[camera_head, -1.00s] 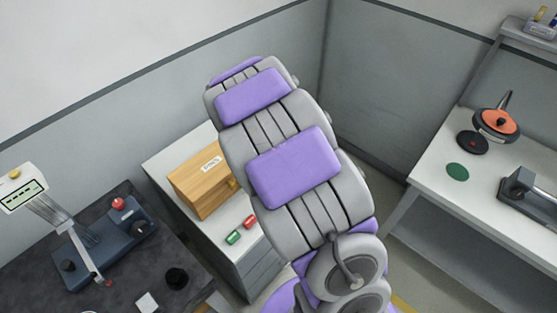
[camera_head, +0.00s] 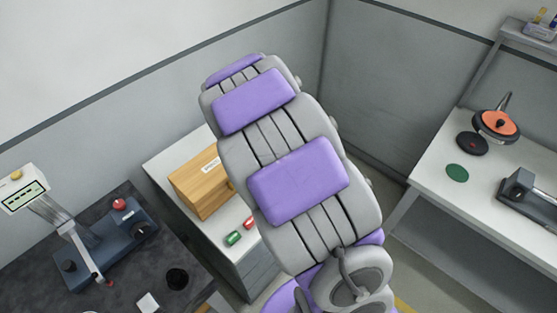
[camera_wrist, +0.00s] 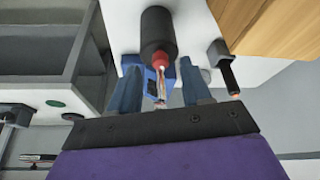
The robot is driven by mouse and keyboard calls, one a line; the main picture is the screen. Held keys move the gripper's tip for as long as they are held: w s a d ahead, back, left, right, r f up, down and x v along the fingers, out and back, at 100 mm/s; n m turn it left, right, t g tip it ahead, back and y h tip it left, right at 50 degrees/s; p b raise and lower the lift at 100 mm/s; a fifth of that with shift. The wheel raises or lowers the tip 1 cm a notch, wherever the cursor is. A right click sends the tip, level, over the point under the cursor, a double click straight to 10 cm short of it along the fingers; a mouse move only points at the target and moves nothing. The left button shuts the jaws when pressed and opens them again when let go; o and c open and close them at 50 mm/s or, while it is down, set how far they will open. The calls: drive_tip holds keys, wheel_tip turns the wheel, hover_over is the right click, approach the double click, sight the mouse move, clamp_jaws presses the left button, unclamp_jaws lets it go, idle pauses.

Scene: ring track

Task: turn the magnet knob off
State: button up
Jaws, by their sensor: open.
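In the head view a dark blue device (camera_head: 105,247) stands on the dark bench at left. It carries a black knob (camera_head: 68,266), a red knob (camera_head: 119,204) and a green-marked knob (camera_head: 138,231). I cannot tell which knob is the magnet knob. My gripper (camera_wrist: 158,66) shows in the wrist view with two blue-grey fingers apart. Between and beyond them are a black cylinder (camera_wrist: 158,32) with a red end and a small blue part (camera_wrist: 165,82). I cannot tell whether the fingers touch these. In the head view my arm hides the gripper.
A wooden box (camera_head: 200,185) stands on a white cabinet (camera_head: 165,160), with a green object (camera_head: 233,238) and a red one beside it. A white table (camera_head: 430,165) at right holds an orange-topped pan (camera_head: 497,123) and a grey device (camera_head: 530,192). Some floor is clear between.

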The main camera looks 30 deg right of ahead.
drive_tip(key=p+v, duration=0.2)
drive_tip(key=v, duration=1.2)
drive_tip(key=shift+a+r, duration=0.2)
drive_tip(key=shift+r, duration=0.1)
drive_tip(key=shift+s, duration=0.1)
